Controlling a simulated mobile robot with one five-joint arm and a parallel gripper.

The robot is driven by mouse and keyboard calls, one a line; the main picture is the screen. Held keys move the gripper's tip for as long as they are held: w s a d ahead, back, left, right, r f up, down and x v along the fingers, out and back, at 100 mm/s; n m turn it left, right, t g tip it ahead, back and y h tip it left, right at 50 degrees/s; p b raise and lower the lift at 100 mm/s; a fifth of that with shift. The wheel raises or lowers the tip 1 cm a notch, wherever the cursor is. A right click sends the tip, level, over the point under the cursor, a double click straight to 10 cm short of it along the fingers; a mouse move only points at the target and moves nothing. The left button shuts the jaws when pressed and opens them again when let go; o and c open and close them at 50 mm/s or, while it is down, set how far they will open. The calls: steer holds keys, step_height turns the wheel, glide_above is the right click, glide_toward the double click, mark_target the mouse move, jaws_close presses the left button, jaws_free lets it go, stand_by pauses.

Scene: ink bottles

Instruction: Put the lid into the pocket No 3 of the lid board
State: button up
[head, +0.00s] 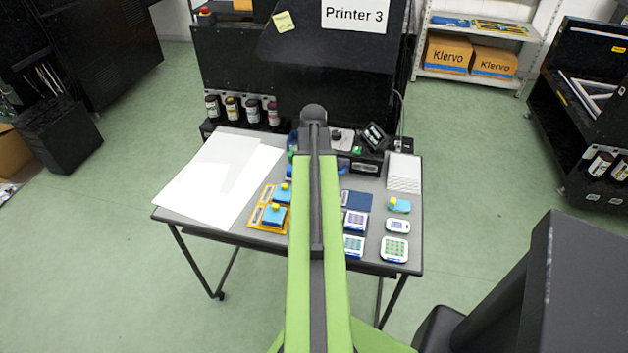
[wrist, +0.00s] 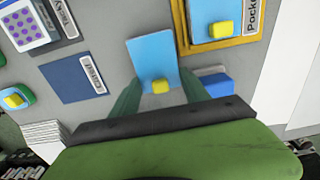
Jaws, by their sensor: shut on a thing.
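The lid (wrist: 150,58) is a light blue plate with a yellow knob, seen in the wrist view. My gripper (wrist: 160,77) is shut on it, one green finger on each side; I cannot tell how high it is above the table. In the head view my arm hides the gripper and the held lid. The orange lid board (head: 253,219) lies on the table, left of my arm, with blue lids with yellow knobs on it. It also shows at the top of the wrist view (wrist: 240,43), its pocket number cut off. I cannot make out pocket No 3.
Large white sheets (head: 222,168) cover the table's left side. Right of my arm lie a dark blue pad (head: 356,199) and several trays (head: 394,249). A blue block (wrist: 218,85) is close to my right finger in the wrist view. A white stack (head: 404,172) stands at back right.

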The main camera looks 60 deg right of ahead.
step_height(320, 180, up, 4)
steer(key=p, duration=0.4)
steer(key=shift+r, duration=0.2)
steer(key=s+d+r+p, duration=0.1)
steer(key=s+r+p, duration=0.5)
steer(key=s, duration=0.5)
steer(key=shift+s+d+r, duration=0.25)
steer(key=shift+s+d, duration=0.05)
steer(key=shift+d, duration=0.05)
